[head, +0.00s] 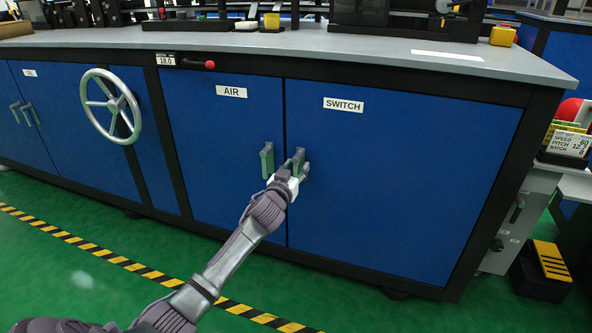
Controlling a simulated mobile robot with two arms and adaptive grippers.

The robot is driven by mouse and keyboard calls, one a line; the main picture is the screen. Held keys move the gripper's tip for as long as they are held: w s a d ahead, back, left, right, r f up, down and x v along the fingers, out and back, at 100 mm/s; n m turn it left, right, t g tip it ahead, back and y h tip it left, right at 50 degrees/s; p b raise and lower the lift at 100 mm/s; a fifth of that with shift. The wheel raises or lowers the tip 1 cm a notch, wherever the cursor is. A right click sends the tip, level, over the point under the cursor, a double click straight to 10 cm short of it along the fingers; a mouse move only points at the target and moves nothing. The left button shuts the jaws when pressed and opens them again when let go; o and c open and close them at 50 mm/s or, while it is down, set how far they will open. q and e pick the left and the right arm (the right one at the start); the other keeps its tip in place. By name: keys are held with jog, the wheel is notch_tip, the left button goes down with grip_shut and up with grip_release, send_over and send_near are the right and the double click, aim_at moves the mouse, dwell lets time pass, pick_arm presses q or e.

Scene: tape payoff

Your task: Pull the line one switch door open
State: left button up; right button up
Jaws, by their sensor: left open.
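The switch door (400,175) is a blue panel labelled SWITCH on the right of the cabinet front. It looks closed, flush with its frame. Its grey-green handle (305,170) sits near the door's left edge. My left gripper (297,163) is open at this handle, with its fingers beside or around it; I cannot tell whether they touch it. The gripper partly hides the handle. My right gripper is not in view.
The AIR door (215,140) is just left, with its own handle (267,160) close to my gripper. A handwheel (112,106) and red-knobbed lever (209,65) are further left. A yellow-topped pedal (551,260) stands right. Green floor in front is clear.

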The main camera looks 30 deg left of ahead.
pick_arm(q)
grip_shut()
